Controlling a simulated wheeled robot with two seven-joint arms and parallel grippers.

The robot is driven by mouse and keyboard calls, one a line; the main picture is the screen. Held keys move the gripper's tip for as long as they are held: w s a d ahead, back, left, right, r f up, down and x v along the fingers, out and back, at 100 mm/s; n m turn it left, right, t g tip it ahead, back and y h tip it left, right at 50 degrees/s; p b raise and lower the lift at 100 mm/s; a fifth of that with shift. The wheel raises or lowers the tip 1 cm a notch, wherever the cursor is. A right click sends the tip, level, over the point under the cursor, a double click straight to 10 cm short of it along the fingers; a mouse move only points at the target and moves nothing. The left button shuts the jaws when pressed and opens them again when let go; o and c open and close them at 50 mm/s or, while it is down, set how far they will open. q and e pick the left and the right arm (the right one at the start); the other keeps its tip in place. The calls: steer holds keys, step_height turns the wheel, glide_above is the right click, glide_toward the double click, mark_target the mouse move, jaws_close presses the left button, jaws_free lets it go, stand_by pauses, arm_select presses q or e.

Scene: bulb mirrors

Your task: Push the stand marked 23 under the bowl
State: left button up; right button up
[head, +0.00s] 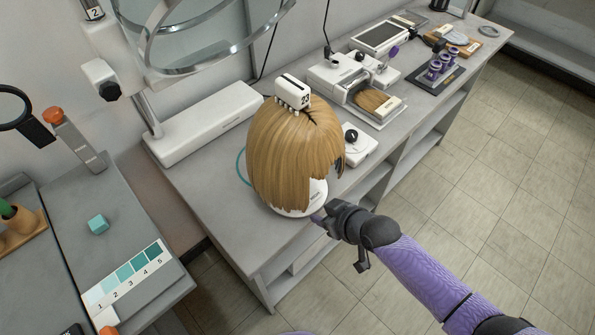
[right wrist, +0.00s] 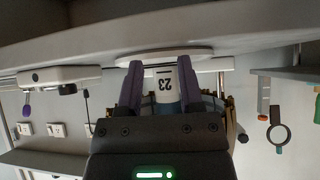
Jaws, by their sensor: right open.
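The stand marked 23 carries a blond wig (head: 285,150); its white base (head: 300,211) shows below the hair at the bench's front edge. A white clip (head: 292,92) marked 23 sits on top of the wig. In the right wrist view the stand's white post (right wrist: 165,84) with an upside-down 23 lies between my purple fingers. My right gripper (head: 319,216) is open, low beside the base; whether the fingers touch the post I cannot tell. A clear bowl (head: 205,28) with a shiny metal rim hangs at upper left, behind and left of the wig. My left gripper is not in view.
A long white base unit (head: 203,122) stands behind the wig. A white device with a black knob (head: 351,144) stands close to its right. A machine with a hair swatch (head: 374,101) is farther along. A narrow strip of bench (head: 207,185) left of the wig is bare.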

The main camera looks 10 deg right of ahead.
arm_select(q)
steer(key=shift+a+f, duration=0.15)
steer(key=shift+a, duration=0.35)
